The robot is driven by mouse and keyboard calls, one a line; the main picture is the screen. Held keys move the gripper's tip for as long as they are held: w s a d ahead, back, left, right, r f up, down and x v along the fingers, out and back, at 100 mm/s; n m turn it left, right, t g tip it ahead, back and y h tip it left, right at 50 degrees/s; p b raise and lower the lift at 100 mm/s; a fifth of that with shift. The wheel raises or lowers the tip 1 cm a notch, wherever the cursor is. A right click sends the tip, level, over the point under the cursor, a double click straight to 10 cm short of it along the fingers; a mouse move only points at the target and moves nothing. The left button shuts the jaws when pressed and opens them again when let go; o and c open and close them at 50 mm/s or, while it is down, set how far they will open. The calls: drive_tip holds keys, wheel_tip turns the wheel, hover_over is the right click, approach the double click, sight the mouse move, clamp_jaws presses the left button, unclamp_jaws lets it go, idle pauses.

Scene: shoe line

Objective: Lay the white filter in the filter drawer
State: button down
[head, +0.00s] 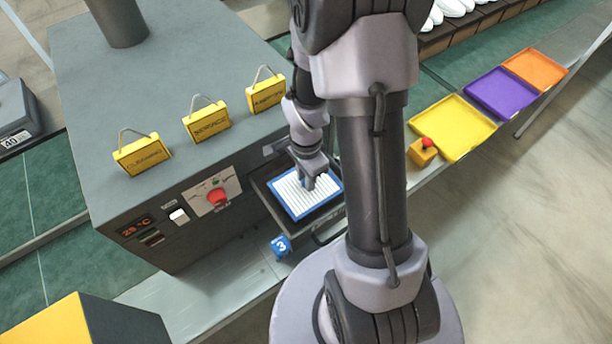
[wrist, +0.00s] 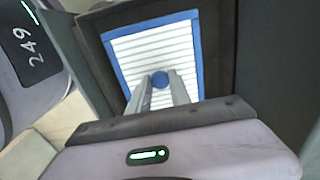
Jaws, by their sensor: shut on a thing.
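The white filter (head: 290,199) is a flat square with a blue frame and white ribs. It lies within the outline of the open dark filter drawer (head: 323,216) on the front of the grey machine; whether it rests on the drawer floor I cannot tell. In the wrist view the filter (wrist: 185,48) shows inside the drawer's dark rim (wrist: 95,70). My gripper (head: 308,184) is over the filter. In the wrist view my gripper (wrist: 160,80) is shut on the filter's round blue knob.
The grey machine (head: 180,75) carries three yellow signs (head: 207,120) on top and a red knob (head: 217,196) on its front. A blue number 3 tag (head: 281,245) is below the drawer. Yellow (head: 455,125), purple (head: 500,92) and orange (head: 537,68) trays stand at right.

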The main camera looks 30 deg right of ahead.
drive_tip(key=shift+f+b, duration=0.7)
drive_tip(key=shift+b, duration=0.15)
drive_tip(key=c, duration=1.1)
unclamp_jaws()
